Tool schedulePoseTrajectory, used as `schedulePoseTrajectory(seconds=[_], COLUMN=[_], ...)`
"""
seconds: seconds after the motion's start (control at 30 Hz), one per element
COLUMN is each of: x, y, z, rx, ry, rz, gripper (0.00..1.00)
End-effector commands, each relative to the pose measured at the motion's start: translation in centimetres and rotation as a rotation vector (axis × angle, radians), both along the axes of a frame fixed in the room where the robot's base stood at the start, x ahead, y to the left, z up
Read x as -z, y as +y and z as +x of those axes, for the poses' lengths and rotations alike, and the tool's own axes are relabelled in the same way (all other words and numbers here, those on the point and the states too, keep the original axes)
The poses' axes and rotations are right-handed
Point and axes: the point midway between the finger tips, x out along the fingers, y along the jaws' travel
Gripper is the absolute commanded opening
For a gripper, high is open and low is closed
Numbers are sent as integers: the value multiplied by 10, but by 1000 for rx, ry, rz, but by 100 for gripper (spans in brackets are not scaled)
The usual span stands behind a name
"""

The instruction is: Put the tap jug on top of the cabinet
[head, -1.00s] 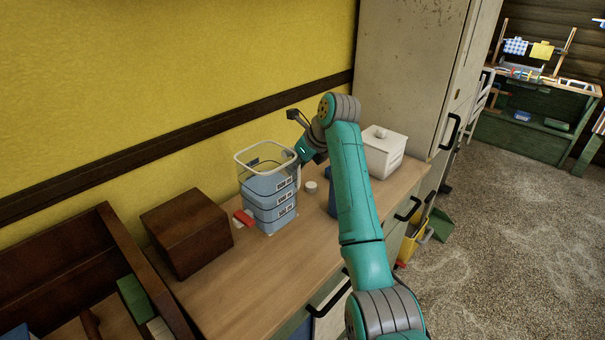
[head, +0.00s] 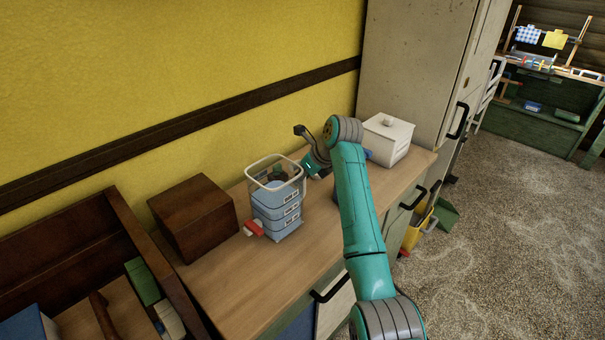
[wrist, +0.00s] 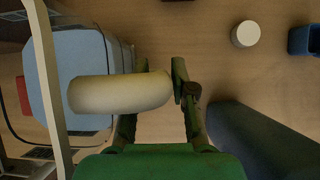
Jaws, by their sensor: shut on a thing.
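A light-blue, three-tiered vessel (head: 277,213) with pale label plates, a see-through upper part and a white rim stands on the wooden counter top; I take it for the tap jug. In the wrist view the light-blue body (wrist: 78,62) is at the left, and a thick cream handle (wrist: 115,93) reaches from it to my fingers. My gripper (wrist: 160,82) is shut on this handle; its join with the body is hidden. In the head view my gripper (head: 313,167) is at the vessel's right. A tall cream cabinet (head: 415,65) stands at the back right.
A lidded white box (head: 387,138) stands by the tall cabinet. A white cylinder (wrist: 245,34) and blue container (wrist: 304,41) are at the right. The counter's front (head: 235,295) is bare.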

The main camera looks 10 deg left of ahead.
Motion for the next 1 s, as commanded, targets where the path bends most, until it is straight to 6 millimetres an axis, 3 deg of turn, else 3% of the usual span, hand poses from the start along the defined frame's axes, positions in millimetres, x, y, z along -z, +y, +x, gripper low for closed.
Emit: schedulePoseTrajectory(seconds=[0.17,0.2,0.3,0.7,1.0], x=[-1,3,2,-3,-46], y=[0,0,0,-2,-24], z=[1,0,0,-1,-16], rx=[1,-1,0,1,1], ry=[-4,1,1,-1,-3], rz=[3,0,-1,0,1], gripper=[0,27,50,50,50])
